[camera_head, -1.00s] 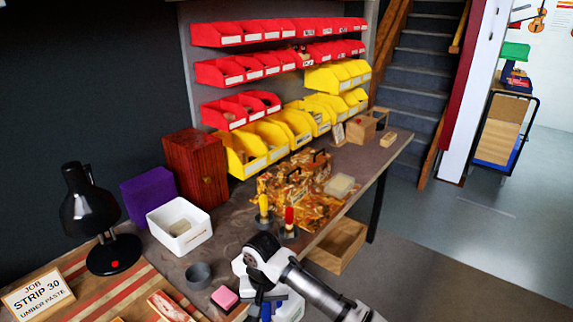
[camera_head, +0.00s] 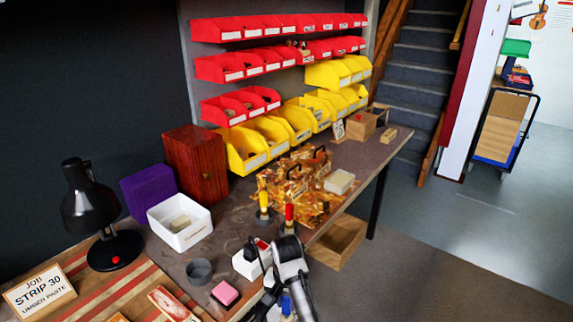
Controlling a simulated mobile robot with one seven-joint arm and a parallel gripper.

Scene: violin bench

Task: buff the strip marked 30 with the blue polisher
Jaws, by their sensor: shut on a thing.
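My gripper (camera_head: 279,300) is low at the bottom centre, over the front edge of the bench, partly hidden by my own arm. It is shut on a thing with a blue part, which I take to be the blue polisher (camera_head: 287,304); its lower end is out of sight. A card (camera_head: 40,292) at the bottom left reads "JOB STRIP 30 UMBER PASTE". A pale and red piece (camera_head: 172,304) lies on the striped board (camera_head: 100,288) to the left of my gripper. I cannot read a 30 on any strip.
A yellow-handled tool (camera_head: 264,201) and a red-handled tool (camera_head: 289,215) stand upright behind my arm. A pink block (camera_head: 225,292), a grey cup (camera_head: 199,270), a white tray (camera_head: 181,239) and a black lamp (camera_head: 88,210) stand left. A wooden box (camera_head: 338,243) sits below the bench.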

